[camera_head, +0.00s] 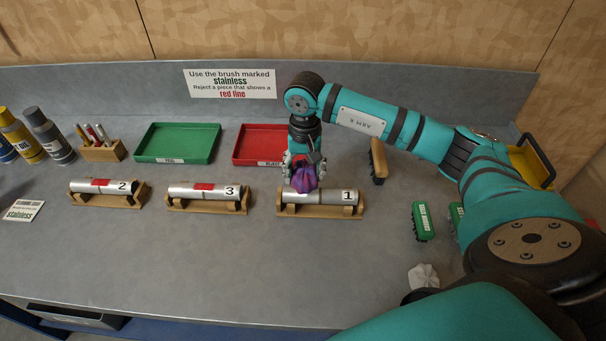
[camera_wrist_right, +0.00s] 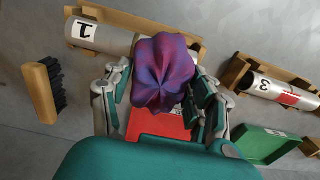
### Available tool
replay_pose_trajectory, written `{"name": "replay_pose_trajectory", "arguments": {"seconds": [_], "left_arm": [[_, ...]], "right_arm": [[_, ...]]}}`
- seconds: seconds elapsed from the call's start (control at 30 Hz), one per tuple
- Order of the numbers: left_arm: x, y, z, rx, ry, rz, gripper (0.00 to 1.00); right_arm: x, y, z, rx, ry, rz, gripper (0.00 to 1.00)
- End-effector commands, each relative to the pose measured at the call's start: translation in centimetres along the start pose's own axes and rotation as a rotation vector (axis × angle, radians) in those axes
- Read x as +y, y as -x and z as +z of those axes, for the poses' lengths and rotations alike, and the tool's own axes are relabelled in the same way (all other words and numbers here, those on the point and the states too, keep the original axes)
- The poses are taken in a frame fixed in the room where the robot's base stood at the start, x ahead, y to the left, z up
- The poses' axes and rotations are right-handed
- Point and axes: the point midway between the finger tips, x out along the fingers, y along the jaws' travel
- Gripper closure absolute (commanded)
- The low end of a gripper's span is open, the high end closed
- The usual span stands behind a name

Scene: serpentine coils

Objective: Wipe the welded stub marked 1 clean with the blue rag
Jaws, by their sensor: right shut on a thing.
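The stub marked 1 (camera_head: 335,197) is a silver tube lying in a wooden cradle (camera_head: 320,212); it also shows at the top of the right wrist view (camera_wrist_right: 105,37). My right gripper (camera_head: 303,164) is shut on a crumpled rag (camera_head: 304,179), which looks purple with blue parts. The rag is over the left-middle part of stub 1 and hides that stretch. I cannot tell whether it presses on the metal. In the right wrist view the rag (camera_wrist_right: 163,72) bulges out between the fingers. My left gripper is not in view.
Stubs 3 (camera_head: 208,190) and 2 (camera_head: 104,187) lie in cradles to the left, each with a red mark. A green tray (camera_head: 178,158) and a red tray (camera_head: 240,158) stand behind. A wooden brush (camera_head: 378,160), green brushes (camera_head: 422,221) and a white crumpled piece (camera_head: 424,277) are right. The front bench is mostly clear.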

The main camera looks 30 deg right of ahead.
Motion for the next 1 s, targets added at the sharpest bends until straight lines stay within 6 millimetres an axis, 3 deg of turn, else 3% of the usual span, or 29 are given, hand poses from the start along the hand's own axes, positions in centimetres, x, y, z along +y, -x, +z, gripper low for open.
{"name": "replay_pose_trajectory", "arguments": {"seconds": [0.2,0.4,1.0], "left_arm": [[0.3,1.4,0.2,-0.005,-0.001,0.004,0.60],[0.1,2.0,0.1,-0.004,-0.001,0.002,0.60],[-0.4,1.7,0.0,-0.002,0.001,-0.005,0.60]], "right_arm": [[0.0,2.6,0.2,0.003,-0.008,-0.002,0.72],[0.0,3.9,0.3,0.002,-0.016,0.000,0.72],[-0.1,3.9,0.6,0.002,-0.005,-0.003,0.72]]}}
